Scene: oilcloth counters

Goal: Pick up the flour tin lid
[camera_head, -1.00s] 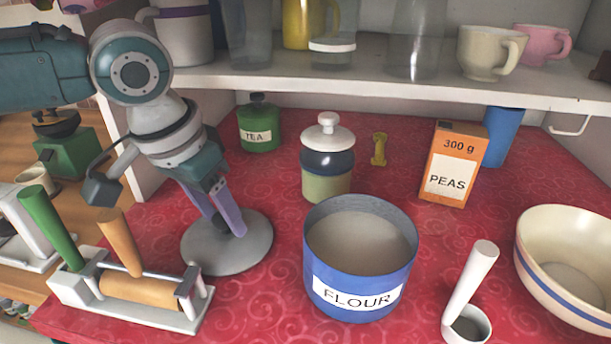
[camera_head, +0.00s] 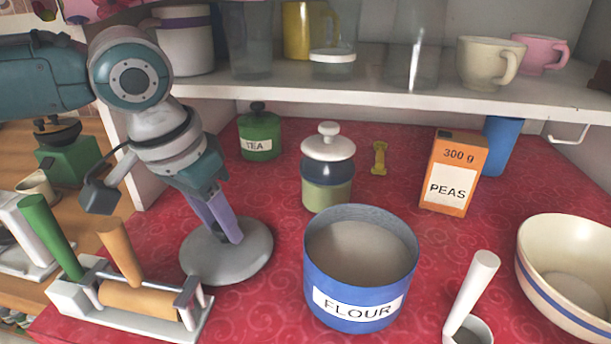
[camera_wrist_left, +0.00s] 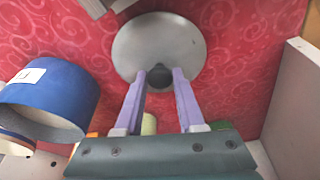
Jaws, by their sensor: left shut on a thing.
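The flour tin lid is a flat grey disc (camera_head: 205,262) lying at the red counter's left, beside the flour tin; it also shows in the left wrist view (camera_wrist_left: 135,42) with a dark knob at its middle. My left gripper (camera_head: 232,238) reaches down over the lid, its purple fingers at the knob. In the left wrist view the fingers (camera_wrist_left: 159,76) are on either side of the knob, shut on it. The lid appears to rest on or just above the cloth; I cannot tell which. The blue flour tin (camera_head: 361,311) stands open. My right gripper is not in view.
A green tea tin (camera_head: 259,146), a lidded jar (camera_head: 327,185) and a peas box (camera_head: 452,180) stand behind. A white shelf (camera_head: 350,96) overhangs the back. A bowl (camera_head: 570,265) is at right.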

